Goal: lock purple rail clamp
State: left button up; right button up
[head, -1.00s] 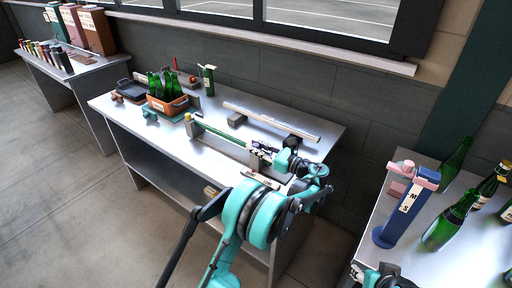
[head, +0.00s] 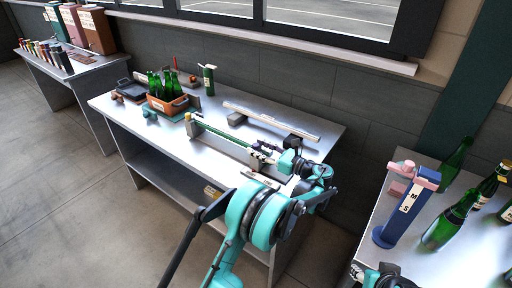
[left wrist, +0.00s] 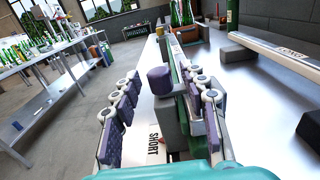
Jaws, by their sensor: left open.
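The purple rail clamp (left wrist: 159,80) shows in the left wrist view as a purple knob on the near part of a long rail fixture (left wrist: 181,72). My left gripper (left wrist: 164,110) is open, with its two padded fingers spread either side of the knob's line. The right finger is close beside the grey fixture block. The knob is ahead of my palm and not gripped. In the head view my left gripper (head: 262,153) is at the right end of the rail (head: 222,137), and my arm hides part of it. Of my right gripper, only a piece (head: 372,275) shows at the bottom edge.
A long light bar (head: 272,121) lies behind the rail. An orange crate (head: 169,107) of green bottles stands at the bench's left. A label reading SHORT (left wrist: 154,147) is below my left gripper. A blue stand (head: 405,215) and green bottles (head: 448,222) occupy the right bench.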

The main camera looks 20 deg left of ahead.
pick_arm(q)
jog(key=v, duration=1)
jog(key=shift+d, duration=0.3)
jog(key=shift+s, duration=0.1)
jog(key=s+a+r+n+g+h, duration=0.1)
jog(key=s+a+r+n+h, duration=0.2)
jog(key=s+a+n+h, duration=0.8)
jog(key=s+d+f+n+h, duration=0.1)
jog(key=s+f+n+h, duration=0.1)
jog(key=s, duration=0.5)
jog(key=s+d+f+n+t+h, duration=0.1)
jog(key=s+f+n+h, duration=0.1)
jog(key=s+n, duration=0.3)
jog(key=s+f+n+t+h, duration=0.1)
jog(key=s+n, duration=0.3)
jog(key=s, duration=0.5)
jog(key=shift+d+f+h, duration=0.4)
jog(key=shift+h, duration=0.1)
